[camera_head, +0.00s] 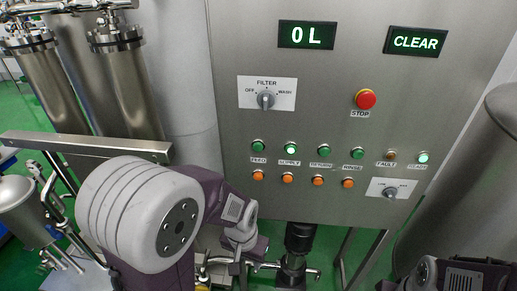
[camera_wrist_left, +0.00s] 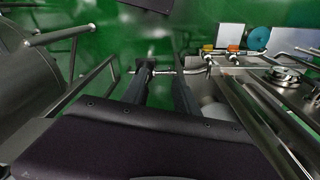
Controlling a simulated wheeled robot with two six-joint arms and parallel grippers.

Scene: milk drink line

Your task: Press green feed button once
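The green feed button (camera_head: 258,146) is at the left end of the upper button row on the steel control panel (camera_head: 225,120). Its small label below reads like FEED, but is hard to read. My left arm's grey and purple links stand in front of the panel's lower left, below and left of the button, apart from it. In the left wrist view my left gripper (camera_wrist_left: 163,80) shows two dark fingers with a gap between them, open, with floor and pipework beyond. The button is not in that view. My right arm shows only at the lower right corner; its gripper is out of view.
More green buttons continue the row, the second brightly lit (camera_head: 290,148), above orange lamps or buttons (camera_head: 288,179). A red stop button (camera_head: 365,99) and filter knob (camera_head: 266,100) sit higher. Displays read 0 L (camera_head: 308,35) and CLEAR (camera_head: 415,41). Steel cylinders (camera_head: 125,85) stand left.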

